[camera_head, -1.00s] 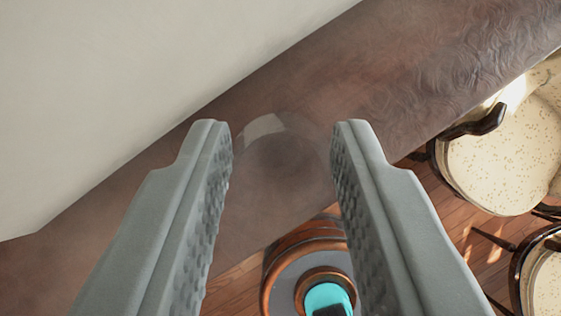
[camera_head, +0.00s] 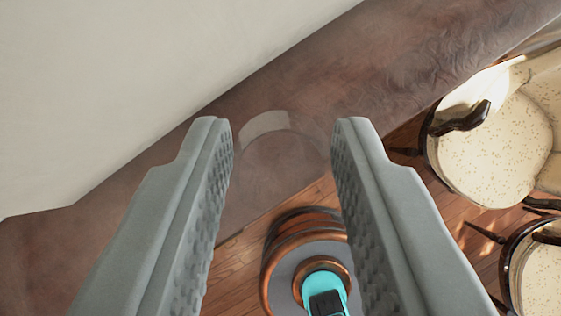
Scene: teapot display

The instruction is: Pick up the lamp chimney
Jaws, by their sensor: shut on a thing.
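The lamp chimney (camera_head: 266,122) is clear glass and hard to see. It shows as a faint round outline with a pale highlight on its far rim, between the tips of my two fingers. My gripper (camera_head: 282,150) is shut on it, with one grey finger on each side. The fingers stay wide apart because of the chimney's width. Through the glass I see the brown surface behind it. The chimney's lower end and its height above that surface cannot be made out.
A brown, swirl-patterned surface (camera_head: 400,70) runs diagonally across the view. A pale plain area (camera_head: 130,80) fills the upper left. Cream speckled chairs with dark wood, an upper one (camera_head: 495,150) and a lower one (camera_head: 545,280), stand at the right on a wooden floor (camera_head: 400,180).

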